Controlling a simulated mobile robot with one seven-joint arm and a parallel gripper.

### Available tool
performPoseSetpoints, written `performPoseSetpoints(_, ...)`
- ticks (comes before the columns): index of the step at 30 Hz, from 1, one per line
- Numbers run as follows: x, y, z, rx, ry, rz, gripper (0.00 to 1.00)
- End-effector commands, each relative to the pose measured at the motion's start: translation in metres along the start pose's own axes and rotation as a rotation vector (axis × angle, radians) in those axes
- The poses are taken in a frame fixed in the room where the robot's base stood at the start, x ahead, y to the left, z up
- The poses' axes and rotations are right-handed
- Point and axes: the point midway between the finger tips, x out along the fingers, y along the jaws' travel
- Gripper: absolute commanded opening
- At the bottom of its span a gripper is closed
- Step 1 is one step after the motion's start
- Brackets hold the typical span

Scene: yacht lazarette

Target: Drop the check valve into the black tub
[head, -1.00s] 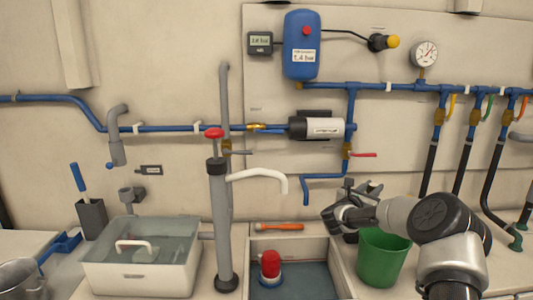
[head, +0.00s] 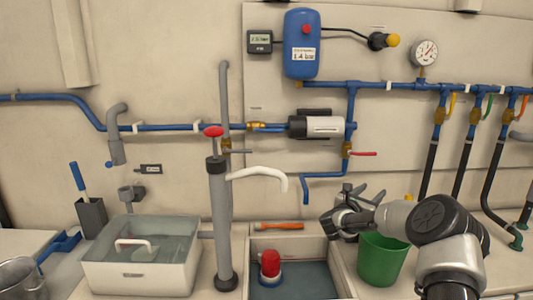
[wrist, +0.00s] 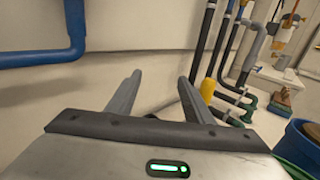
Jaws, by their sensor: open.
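My gripper (head: 366,193) is raised in front of the wall, just above and left of the green bucket. In the wrist view its two fingers (wrist: 159,79) stand apart with nothing between them, facing bare wall. I cannot pick out a loose check valve in either view. A brass fitting (head: 257,126) sits in the blue pipe left of the pump, but I cannot tell whether it is a check valve. No black tub can be made out; my gripper and arm hide part of the counter behind them.
A green bucket (head: 382,260) stands below my wrist. An open well (head: 318,245) holds a red-topped bilge pump (head: 270,265). A grey hand pump (head: 219,225) and a white water basin (head: 140,278) stand left. Dark hoses (head: 465,170) hang right. An orange-handled tool (head: 279,226) lies behind the well.

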Motion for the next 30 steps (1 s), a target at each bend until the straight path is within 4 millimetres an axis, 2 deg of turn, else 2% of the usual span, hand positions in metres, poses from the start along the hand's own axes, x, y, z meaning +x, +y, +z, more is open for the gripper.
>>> performPoseSetpoints(5,-0.032,0.002,0.002,-0.002,0.001,0.005,0.47)
performPoseSetpoints(18,-0.136,0.001,0.001,-0.001,0.001,0.005,0.47)
performPoseSetpoints(24,-0.161,0.000,0.000,-0.001,0.000,0.002,0.47)
performPoseSetpoints(30,-0.168,0.000,0.000,0.000,0.000,0.000,0.47)
